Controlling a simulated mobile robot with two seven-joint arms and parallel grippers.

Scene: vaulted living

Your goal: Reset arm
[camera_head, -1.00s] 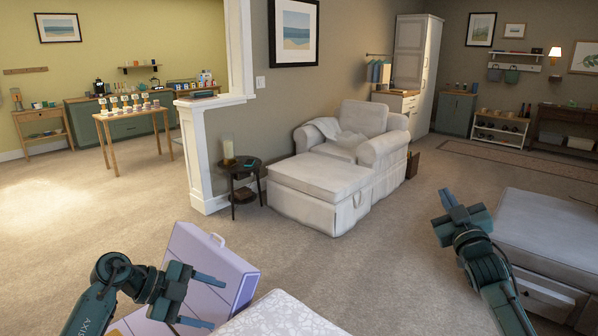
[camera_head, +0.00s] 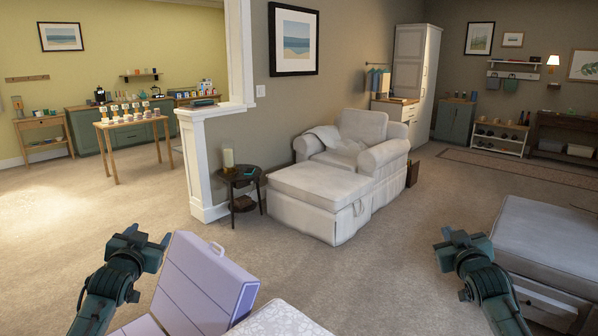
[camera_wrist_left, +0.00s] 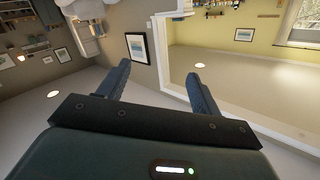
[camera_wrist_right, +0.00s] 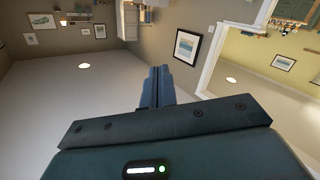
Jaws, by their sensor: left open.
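My left gripper (camera_head: 150,238) is raised at the lower left, just left of a lilac case. In the left wrist view its two fingers (camera_wrist_left: 158,72) are spread wide with nothing between them. My right gripper (camera_head: 447,236) is raised at the lower right, left of a grey cushioned bench. In the right wrist view its fingers (camera_wrist_right: 160,70) are together with nothing visible held. Both grippers are foreshortened in the head view.
The open lilac case (camera_head: 205,285) is close to my left arm, beside a white patterned surface (camera_head: 280,322). The grey bench (camera_head: 550,245) is right of my right arm. A white armchair and ottoman (camera_head: 325,190) stand ahead.

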